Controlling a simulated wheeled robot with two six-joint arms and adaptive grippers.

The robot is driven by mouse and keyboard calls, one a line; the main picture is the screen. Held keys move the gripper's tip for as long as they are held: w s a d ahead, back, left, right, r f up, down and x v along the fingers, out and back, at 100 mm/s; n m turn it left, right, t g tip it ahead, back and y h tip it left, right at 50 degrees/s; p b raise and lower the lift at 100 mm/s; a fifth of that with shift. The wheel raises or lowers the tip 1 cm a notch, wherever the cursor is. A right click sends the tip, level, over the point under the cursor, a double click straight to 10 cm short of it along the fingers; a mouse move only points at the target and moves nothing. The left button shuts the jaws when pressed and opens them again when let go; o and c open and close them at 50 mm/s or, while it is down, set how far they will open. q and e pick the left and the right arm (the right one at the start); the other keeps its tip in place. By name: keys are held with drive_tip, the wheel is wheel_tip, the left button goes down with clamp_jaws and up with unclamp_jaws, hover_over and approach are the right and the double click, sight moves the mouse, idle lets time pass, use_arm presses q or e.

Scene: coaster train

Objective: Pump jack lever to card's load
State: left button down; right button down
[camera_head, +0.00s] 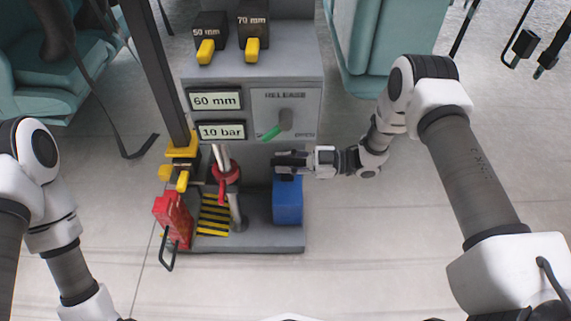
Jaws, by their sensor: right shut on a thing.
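A grey panel stand (195,72) stands in the middle. Its two displays read 60 mm (216,101) and 10 bar (222,132). A dial plate with a green-tipped pointer (272,133) is beside them, its small print unreadable. My right gripper (287,164) is shut on a dark piece just above a blue block (288,203); the fingers hide most of it, so I cannot tell whether it is the jack lever. A grey post with a red collar (226,172) rises left of the block. My left gripper is out of view.
Two black boxes with yellow handles, marked 50 mm (209,28) and 70 mm (253,18), sit on top. A red block with a black loop (172,220) and a yellow-clamped dark column (181,150) are at left. Teal seats (385,40) stand behind. Floor at right is clear.

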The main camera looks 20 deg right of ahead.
drive_tip(key=shift+w, duration=0.2)
drive_tip(key=c, duration=0.9)
unclamp_jaws()
drive_tip(key=shift+f, duration=0.1)
drive_tip(key=v, duration=1.2)
